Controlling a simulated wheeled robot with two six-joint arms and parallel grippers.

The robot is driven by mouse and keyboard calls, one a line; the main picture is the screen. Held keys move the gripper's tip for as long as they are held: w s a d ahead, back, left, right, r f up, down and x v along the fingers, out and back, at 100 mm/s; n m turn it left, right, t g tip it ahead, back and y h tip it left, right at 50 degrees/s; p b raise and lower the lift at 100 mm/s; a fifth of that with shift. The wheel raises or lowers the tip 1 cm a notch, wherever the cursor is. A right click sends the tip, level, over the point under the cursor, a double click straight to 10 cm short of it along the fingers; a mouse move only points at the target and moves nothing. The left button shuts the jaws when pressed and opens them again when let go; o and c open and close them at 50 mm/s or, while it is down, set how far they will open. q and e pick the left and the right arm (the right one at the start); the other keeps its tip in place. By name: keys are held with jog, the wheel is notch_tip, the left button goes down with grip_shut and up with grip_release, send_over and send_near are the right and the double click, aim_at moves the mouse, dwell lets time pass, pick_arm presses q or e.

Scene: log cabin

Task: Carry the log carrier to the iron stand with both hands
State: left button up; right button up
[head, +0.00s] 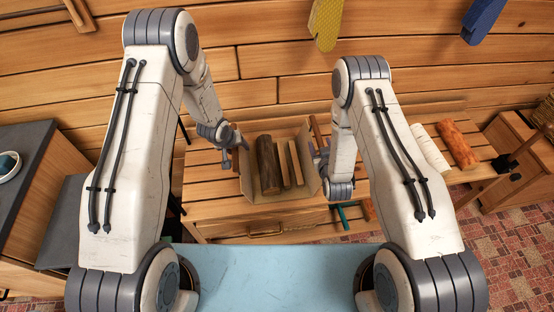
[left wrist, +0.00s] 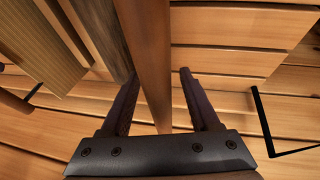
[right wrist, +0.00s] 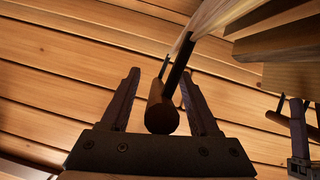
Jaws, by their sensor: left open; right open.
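The log carrier (head: 309,168) is an open tan box on the slatted wooden bench, holding a dark log (head: 267,165) and several thinner pieces of wood. My left gripper (head: 232,151) is at the carrier's left side; in the left wrist view its open fingers stand on either side of a brown bar (left wrist: 150,60). My right gripper (head: 321,165) is at the right side; in the right wrist view a round wooden handle (right wrist: 162,112) lies between its open fingers. Neither gripper visibly closes on its bar. I cannot clearly identify the iron stand; thin black metal (left wrist: 265,125) shows in the left wrist view.
The bench (head: 205,210) has bare slats left of the carrier. A pale log (head: 430,148) and an orange-brown log (head: 458,144) lie to the right. A dark-topped cabinet (head: 25,150) stands at far left. The plank wall is close behind.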

pick_arm(q)
grip_shut()
pick_arm(e)
grip_shut()
pick_arm(q)
jog(key=shift+r, duration=0.1)
pick_arm(e)
jog(key=shift+r, duration=0.1)
dwell(0.8)
